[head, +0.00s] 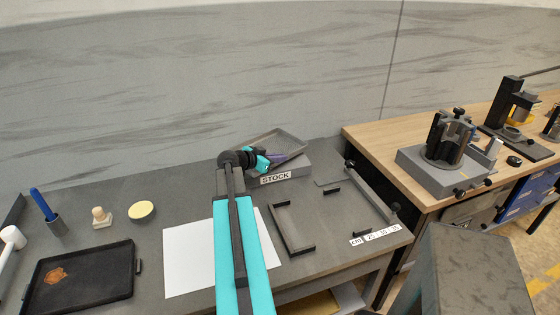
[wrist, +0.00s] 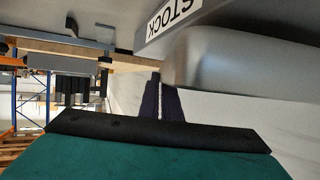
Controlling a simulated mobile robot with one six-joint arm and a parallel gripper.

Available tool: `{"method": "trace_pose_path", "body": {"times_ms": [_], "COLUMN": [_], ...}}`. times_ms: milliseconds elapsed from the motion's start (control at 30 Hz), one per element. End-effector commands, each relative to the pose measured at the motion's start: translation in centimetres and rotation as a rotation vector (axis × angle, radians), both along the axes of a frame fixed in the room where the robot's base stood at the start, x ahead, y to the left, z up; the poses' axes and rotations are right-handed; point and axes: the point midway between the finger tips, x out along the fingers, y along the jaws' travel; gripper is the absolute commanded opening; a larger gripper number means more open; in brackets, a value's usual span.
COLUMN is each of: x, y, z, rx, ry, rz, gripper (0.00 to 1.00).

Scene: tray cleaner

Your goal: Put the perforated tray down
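A shallow grey tray (head: 270,144) sits tilted at the grey block marked STOCK (head: 296,171), at the back of the bench. I cannot make out perforations in it. My gripper (head: 288,158) is at the tray's front right side, its purple fingers partly hidden by my arm. In the wrist view the fingers (wrist: 163,100) are close together with a thin pale line between them. The grey tray's rounded side (wrist: 240,60) reaches up to them, so they look shut on its rim. The STOCK block (wrist: 185,20) lies just above it there. Whether the tray touches the block is unclear.
A black tray (head: 40,300) with an orange-brown mark lies at the left.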

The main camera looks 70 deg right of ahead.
Motion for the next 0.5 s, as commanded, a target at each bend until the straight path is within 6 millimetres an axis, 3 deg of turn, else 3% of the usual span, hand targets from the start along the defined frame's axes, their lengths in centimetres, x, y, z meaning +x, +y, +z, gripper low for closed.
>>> {"method": "trace_pose_path", "body": {"times_ms": [233,500], "x": [0.1,0.1], "y": [0.0,0.0], "z": [-1.8,-2.3], "rx": [-0.001,-0.003], "ry": [0.001,-0.001], "rz": [0.001,0.001], "gripper": [0.0,0.0]}}
